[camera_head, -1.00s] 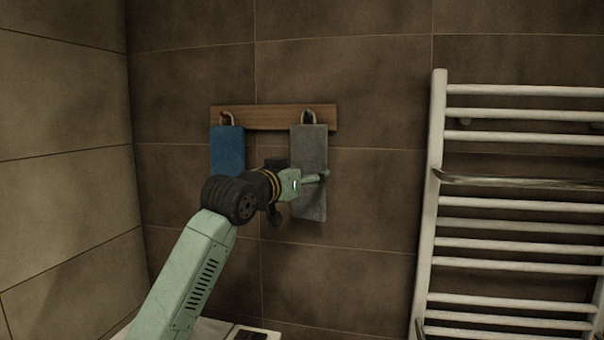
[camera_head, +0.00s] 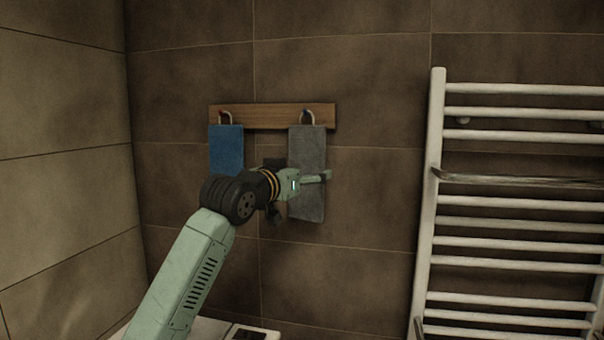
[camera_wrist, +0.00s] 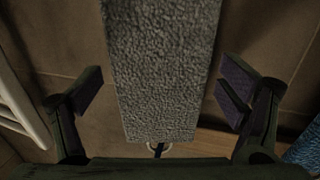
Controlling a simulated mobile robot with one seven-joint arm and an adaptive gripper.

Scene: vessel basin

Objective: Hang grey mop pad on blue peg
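The grey mop pad (camera_head: 308,150) hangs by a light loop at the right end of a wooden rail on the wall. The loop sits at the right peg (camera_head: 308,117), whose colour is hard to make out here. My gripper (camera_head: 326,176) is in front of the pad in the head view. In the wrist view the pad (camera_wrist: 160,70) hangs between my two spread fingers (camera_wrist: 165,90), with a gap on each side, so my gripper is open and not holding it. The loop and a dark bluish peg (camera_wrist: 158,148) show at the pad's end.
A blue pad (camera_head: 226,150) hangs at the left, its loop on a reddish peg (camera_head: 223,116). The wooden rail (camera_head: 265,117) carries both pegs. A white towel radiator (camera_head: 436,200) stands at the right. Bare tiled wall lies between the rail and the radiator.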

